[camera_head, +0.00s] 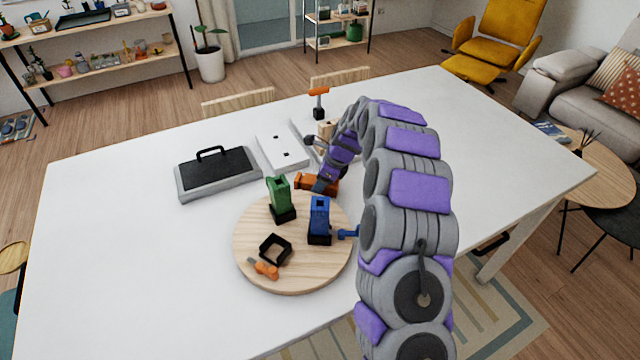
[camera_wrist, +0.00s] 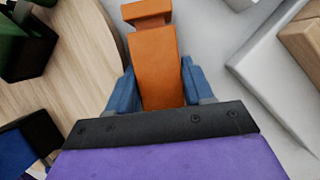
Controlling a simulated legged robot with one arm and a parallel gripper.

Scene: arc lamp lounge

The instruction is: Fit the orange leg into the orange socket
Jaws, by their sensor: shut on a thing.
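The orange leg (camera_head: 312,181) is a blocky piece with a wider end, lying nearly level at the far edge of the round wooden board (camera_head: 246,227). My gripper (camera_head: 325,186) is shut on it; in the wrist view the blue-grey fingers of my gripper (camera_wrist: 158,75) flank the orange leg (camera_wrist: 153,60), its wider end pointing away. The orange socket (camera_head: 275,249) looks like an empty black square ring on the near left of the board, with an orange handle piece (camera_head: 264,269) beside it. I cannot tell whether the leg touches the board.
A green leg (camera_head: 278,190) and a blue leg (camera_head: 320,213) stand upright in black sockets on the board. A grey and black case (camera_head: 218,172), a white plate (camera_head: 281,152) and an orange-topped tool (camera_head: 318,92) are further back. The white table (camera_head: 120,250) is clear at left.

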